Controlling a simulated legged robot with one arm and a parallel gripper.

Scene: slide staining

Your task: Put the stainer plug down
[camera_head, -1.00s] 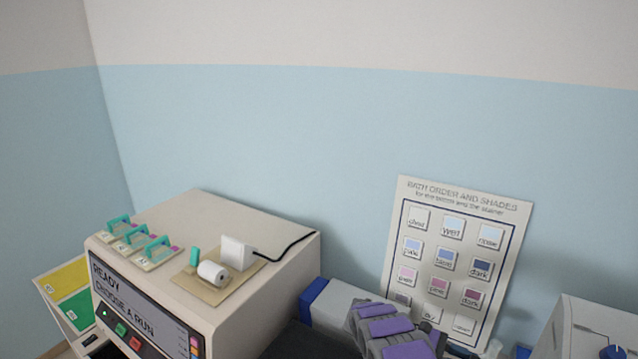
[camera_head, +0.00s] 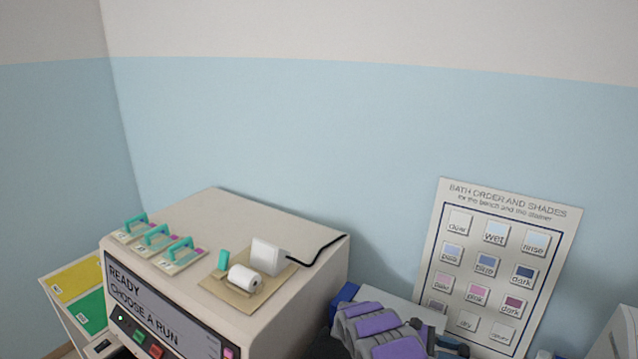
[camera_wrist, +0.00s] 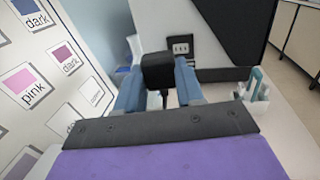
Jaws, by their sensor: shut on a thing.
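The stainer plug, a black block (camera_wrist: 158,68), is between the two blue fingers of my gripper (camera_wrist: 159,84) in the wrist view. My gripper is shut on it and holds it up in front of the camera. In the head view my purple and grey arm (camera_head: 378,325) shows at the bottom edge, and the plug cannot be made out there. The stainer (camera_head: 200,290) is the large beige machine at left, its screen reading READY, CHOOSE A RUN.
Teal-handled racks (camera_head: 157,238), a paper roll (camera_head: 244,278) and a white box (camera_head: 267,254) with a black cord sit on the stainer. A shade chart (camera_head: 500,205) stands at right. A dark socket plate (camera_wrist: 182,46) and a white holder (camera_wrist: 256,95) lie beyond my gripper.

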